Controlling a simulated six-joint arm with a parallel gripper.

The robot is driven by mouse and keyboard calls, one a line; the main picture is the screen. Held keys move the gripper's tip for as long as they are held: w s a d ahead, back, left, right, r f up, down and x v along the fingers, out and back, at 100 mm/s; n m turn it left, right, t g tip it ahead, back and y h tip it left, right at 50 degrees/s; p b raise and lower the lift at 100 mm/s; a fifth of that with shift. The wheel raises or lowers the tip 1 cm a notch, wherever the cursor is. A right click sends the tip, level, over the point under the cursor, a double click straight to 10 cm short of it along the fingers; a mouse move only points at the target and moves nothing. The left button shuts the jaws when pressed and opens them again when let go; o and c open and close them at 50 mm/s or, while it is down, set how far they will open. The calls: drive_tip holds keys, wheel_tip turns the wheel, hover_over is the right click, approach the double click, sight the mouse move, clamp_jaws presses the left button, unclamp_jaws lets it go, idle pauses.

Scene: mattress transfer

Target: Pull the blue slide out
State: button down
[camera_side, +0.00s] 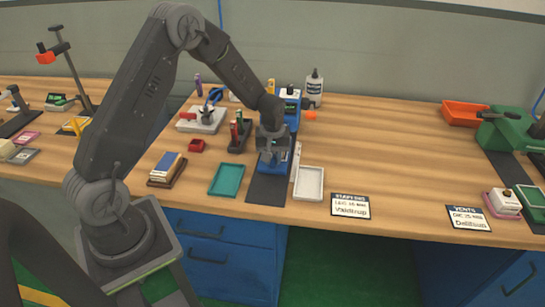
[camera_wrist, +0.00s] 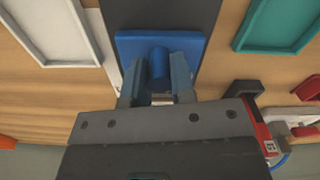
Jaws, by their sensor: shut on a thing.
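The blue slide (camera_side: 268,170) is a flat blue plate at the front of a blue device (camera_side: 291,108), over a dark mat (camera_side: 265,190). In the wrist view the slide (camera_wrist: 128,48) shows as a blue square with a short round blue knob (camera_wrist: 159,62) standing on it. My gripper (camera_side: 271,157) reaches down over it from above. In the wrist view the fingers of my gripper (camera_wrist: 157,76) stand on both sides of the knob and are shut on it. The gripper body hides the back of the slide and its join with the device.
A teal tray (camera_side: 226,180) lies left of the mat and a white tray (camera_side: 309,183) right of it, both close. A dark rack (camera_side: 238,137) with small bottles stands behind left. A label card (camera_side: 350,205) lies right; the table's front edge is near.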

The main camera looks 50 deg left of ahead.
drive_tip(key=shift+d, duration=0.1)
drive_tip(key=s+d, duration=0.7)
drive_tip(key=shift+s+d, duration=0.35)
drive_tip(key=shift+s, duration=0.05)
drive_tip(key=c, duration=1)
unclamp_jaws()
drive_tip(key=shift+r, duration=0.1)
drive_tip(key=shift+w+r, duration=0.1)
drive_tip(key=shift+r, duration=0.2)
wheel_tip(320, 180, up, 13)
drive_tip(key=shift+r, duration=0.1)
